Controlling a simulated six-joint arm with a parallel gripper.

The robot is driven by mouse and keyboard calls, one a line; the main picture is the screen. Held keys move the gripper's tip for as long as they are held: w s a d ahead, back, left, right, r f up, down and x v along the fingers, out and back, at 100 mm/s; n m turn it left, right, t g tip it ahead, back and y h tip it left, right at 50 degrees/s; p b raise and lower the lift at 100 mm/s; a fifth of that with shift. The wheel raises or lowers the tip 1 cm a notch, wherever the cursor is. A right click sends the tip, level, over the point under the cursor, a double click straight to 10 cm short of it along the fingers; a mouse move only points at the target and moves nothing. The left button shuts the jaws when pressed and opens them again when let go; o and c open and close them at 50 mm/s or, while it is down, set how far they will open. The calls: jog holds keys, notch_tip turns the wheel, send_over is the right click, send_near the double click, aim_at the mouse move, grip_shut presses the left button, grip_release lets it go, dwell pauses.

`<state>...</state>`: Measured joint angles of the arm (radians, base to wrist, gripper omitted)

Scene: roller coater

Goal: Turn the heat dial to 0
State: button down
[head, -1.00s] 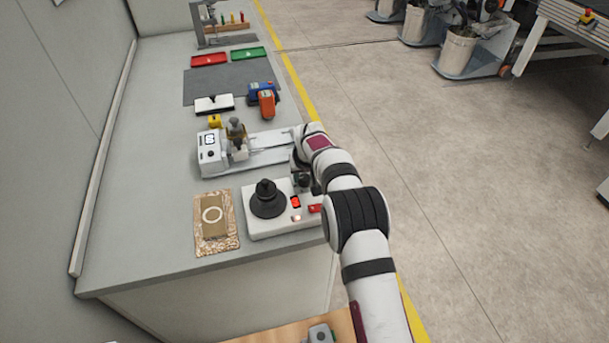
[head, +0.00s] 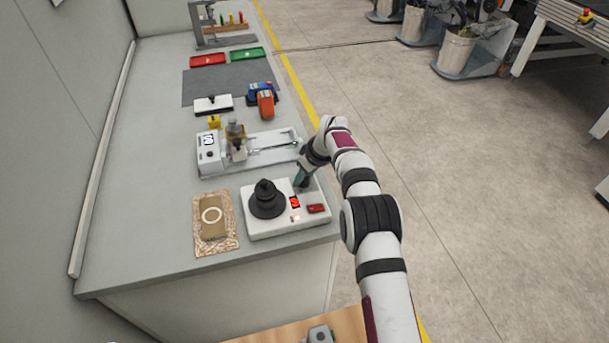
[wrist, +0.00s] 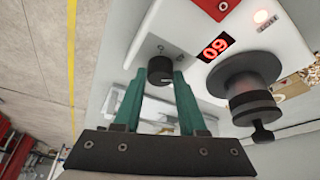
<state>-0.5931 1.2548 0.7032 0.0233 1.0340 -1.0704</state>
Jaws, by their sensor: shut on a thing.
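The heat dial (wrist: 160,69) is a small black round knob on the white spinner unit (wrist: 200,85). In the wrist view the green fingers of my gripper (wrist: 160,77) are shut on it, one on each side. The red display (wrist: 215,49) beside it looks like 09 in this turned view, which would be 60 the other way up. In the head view my gripper (head: 301,181) is at the unit's back right, and it mostly hides the dial. The unit (head: 262,229) also bears a black stepped cone (head: 267,198) and a red switch (head: 316,209).
Behind the unit stands a white slide device (head: 212,160) close to my wrist. A brown block (head: 213,228) on a patterned mat lies at left. Red and green trays (head: 208,60) are farther back. The bench's right edge runs beside my arm.

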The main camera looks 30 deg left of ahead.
jog(key=shift+n+g, duration=0.3)
jog(key=shift+n, duration=0.8)
jog(key=shift+c, duration=2.3)
grip_release()
jog(key=w+v, duration=0.1)
jog(key=v, duration=1.4)
jog(key=shift+s+d+r, duration=0.2)
jog(key=shift+s+r, duration=0.1)
jog(key=shift+r, duration=0.05)
